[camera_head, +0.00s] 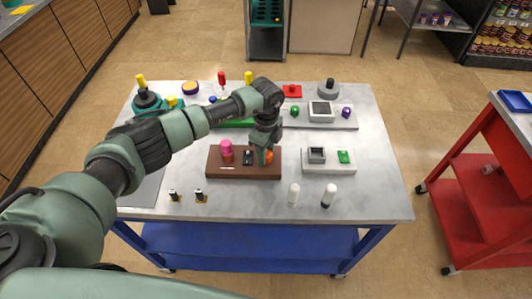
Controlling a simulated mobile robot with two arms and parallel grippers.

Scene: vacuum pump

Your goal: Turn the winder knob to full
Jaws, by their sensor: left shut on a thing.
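A brown board (230,172) lies near the middle of the grey table. It carries a pink knob (226,146), a small dark part (247,157) and an orange knob (269,158) at its right end. My left gripper (265,157) points down over the right end of the board and is shut on the orange knob, which it partly hides. I cannot tell how far the knob is turned, nor read any mark for full. My right gripper is out of view.
A white board (328,168) with a grey square part and a green block lies right of the brown board. A longer board (346,118) with coloured parts lies behind.

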